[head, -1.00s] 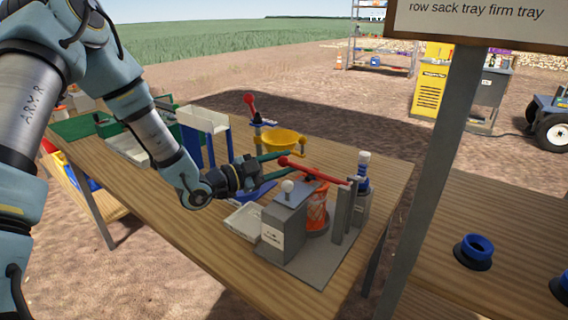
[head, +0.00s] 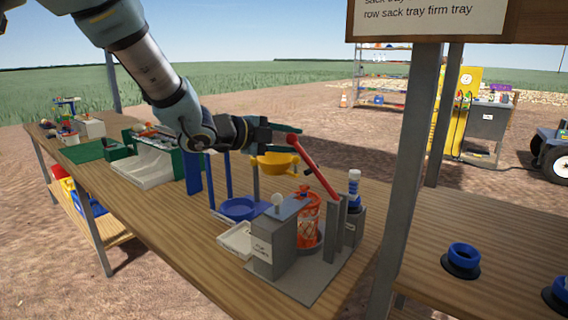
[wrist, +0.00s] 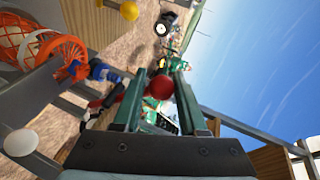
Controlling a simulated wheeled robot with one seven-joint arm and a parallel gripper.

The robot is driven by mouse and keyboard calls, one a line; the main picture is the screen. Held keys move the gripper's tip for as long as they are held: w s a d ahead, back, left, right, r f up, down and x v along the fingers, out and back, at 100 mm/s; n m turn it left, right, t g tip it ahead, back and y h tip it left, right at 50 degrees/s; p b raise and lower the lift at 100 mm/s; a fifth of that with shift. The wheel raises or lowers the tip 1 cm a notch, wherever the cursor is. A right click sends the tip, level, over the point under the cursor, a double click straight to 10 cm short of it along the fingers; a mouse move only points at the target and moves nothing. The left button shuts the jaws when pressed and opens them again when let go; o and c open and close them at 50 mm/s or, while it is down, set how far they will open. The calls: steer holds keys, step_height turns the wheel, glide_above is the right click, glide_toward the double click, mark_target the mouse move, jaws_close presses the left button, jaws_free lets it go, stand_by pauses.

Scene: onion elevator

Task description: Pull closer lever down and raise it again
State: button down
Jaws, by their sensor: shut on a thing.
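The closer is a grey machine (head: 275,250) on the wooden table, with a red lever (head: 318,168) hinged on a grey post at its right. The lever is tilted, its free end raised to the upper left. My gripper (head: 287,138) is shut on the lever's free end. In the wrist view, the lever's red ball knob (wrist: 159,88) sits between the two green fingers of my gripper (wrist: 157,95). An orange mesh sack (head: 308,215) stands in the closer below the lever.
A yellow funnel (head: 274,163) stands behind the lever, close to my gripper. A blue dish (head: 238,209) and a white tray (head: 236,240) lie left of the closer. A dark signpost (head: 408,170) rises at the right.

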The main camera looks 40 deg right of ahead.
steer(key=s+d+r+m+t+y+b, duration=0.1)
steer(key=s+r+m+b, duration=0.4)
steer(key=s, duration=0.5)
steer(key=shift+s+d+t+y+b, duration=0.15)
steer(key=shift+d+t+y+b, duration=0.25)
steer(key=shift+d+t+b, duration=0.5)
steer(key=shift+s+a, duration=0.1)
steer(key=c, duration=0.5)
jaws_free()
steer(key=shift+r, duration=0.1)
steer(key=p+v, duration=0.4)
steer(key=v, duration=0.6)
steer(key=shift+s+a+r, duration=0.1)
steer(key=shift+a, duration=0.25)
